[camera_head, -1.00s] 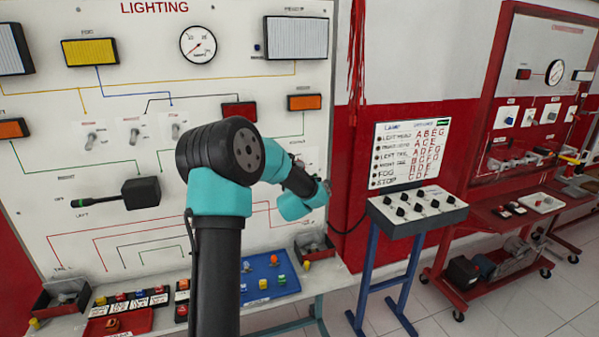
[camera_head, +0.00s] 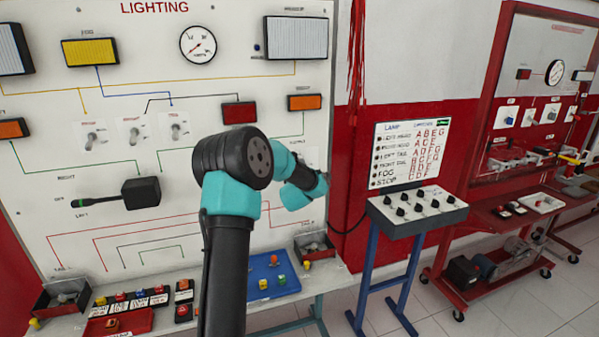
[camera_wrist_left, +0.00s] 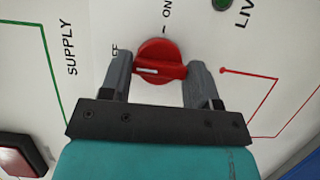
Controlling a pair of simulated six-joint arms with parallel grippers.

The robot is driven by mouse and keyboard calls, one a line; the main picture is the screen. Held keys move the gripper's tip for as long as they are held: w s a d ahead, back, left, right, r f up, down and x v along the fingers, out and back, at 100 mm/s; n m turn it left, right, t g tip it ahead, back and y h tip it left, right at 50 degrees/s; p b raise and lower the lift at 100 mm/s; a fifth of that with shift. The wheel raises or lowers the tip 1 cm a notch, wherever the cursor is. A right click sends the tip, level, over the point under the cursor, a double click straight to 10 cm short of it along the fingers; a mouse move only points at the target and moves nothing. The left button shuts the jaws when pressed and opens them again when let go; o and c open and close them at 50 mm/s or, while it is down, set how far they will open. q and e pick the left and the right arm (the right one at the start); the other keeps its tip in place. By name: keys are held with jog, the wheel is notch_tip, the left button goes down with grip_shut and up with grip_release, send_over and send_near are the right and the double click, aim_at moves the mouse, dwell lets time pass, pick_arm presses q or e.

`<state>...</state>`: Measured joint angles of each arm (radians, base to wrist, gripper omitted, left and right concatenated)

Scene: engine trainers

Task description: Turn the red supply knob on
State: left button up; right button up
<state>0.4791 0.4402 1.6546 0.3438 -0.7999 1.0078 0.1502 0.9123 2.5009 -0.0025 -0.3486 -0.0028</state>
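The red supply knob (camera_wrist_left: 160,52) is on the white board in the left wrist view. Its white pointer line is turned left, toward the partly covered OFF mark; the ON mark is above the knob. My left gripper (camera_wrist_left: 159,70) has one finger at each end of the knob's raised bar, and both appear to touch it. In the head view my left arm reaches to the right side of the lighting board. Its dark wrist and teal links hide the fingertips and the knob there. My right gripper is not in view.
A green lamp (camera_wrist_left: 222,3) is beside the knob. Three toggle switches (camera_head: 133,131) and a black lever (camera_head: 140,192) are on the board. A blue tray (camera_head: 272,285) and a red tray (camera_head: 120,322) lie on the bench below. A switch console (camera_head: 418,212) stands to the right.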

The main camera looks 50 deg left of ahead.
pick_arm(q)
jog(key=c, duration=0.4)
jog(key=shift+c, duration=0.2)
jog(key=shift+m, duration=0.3)
jog(key=m+g, duration=0.2)
jog(key=m, duration=0.2)
jog(key=m+g, duration=0.3)
jog(key=m, duration=0.1)
jog(key=m+g, duration=0.2)
jog(key=m, duration=0.2)
jog(key=shift+w+d+r+m, duration=0.1)
jog(key=shift+w+r+m, duration=0.2)
jog(key=shift+r+m, duration=0.1)
dwell(0.5)
jog(key=shift+g, duration=0.3)
jog(key=o, duration=0.9)
